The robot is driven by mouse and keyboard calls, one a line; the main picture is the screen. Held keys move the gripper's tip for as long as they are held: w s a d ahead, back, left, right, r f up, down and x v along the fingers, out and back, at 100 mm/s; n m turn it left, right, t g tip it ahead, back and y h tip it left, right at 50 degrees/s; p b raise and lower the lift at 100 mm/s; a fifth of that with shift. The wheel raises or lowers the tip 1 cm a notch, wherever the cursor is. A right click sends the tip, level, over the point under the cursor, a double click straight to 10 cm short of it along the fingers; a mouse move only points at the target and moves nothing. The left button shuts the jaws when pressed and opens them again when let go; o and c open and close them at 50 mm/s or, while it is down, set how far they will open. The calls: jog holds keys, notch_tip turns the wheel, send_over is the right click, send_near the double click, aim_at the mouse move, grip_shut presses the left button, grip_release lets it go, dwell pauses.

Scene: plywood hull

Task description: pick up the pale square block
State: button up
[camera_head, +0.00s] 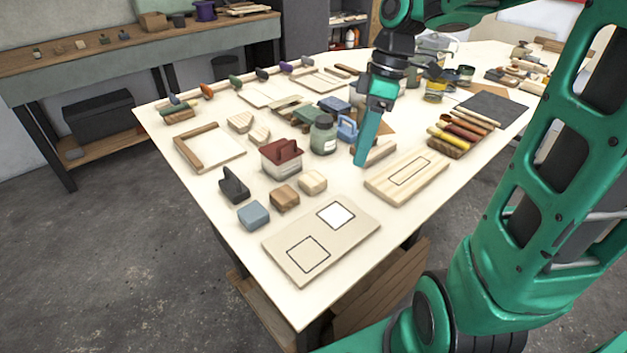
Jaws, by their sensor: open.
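A pale wooden square block (313,182) with rounded edges sits on the white table, just behind a flat board (327,245). A brown wooden block (285,198) and a blue-grey block (253,214) stand in a row to its left. My gripper (361,160) points down, behind and to the right of the pale block and clear of it. Its fingers are seen nearly edge-on, open, with nothing visibly held. Whether the fingertips touch the table cannot be told.
The flat board bears an outlined square and a white square. A black block (234,185), a red-topped box (282,158) and a green jar (323,135) stand behind the blocks. A grooved wooden board (407,177) lies right of my gripper. The table's front left edge is close to the blue-grey block.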

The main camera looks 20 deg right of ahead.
aim_at(312, 177)
jog(key=w+a+r+n+g+y, duration=0.15)
jog(key=w+a+n, duration=0.35)
jog(key=n, duration=0.5)
jog(key=shift+t, duration=0.25)
jog(key=x, duration=0.7)
jog(key=w+x, duration=0.1)
jog(key=x, duration=0.2)
jog(key=shift+w+f, duration=0.15)
jog(key=shift+f, duration=0.2)
jog(key=c, duration=0.8)
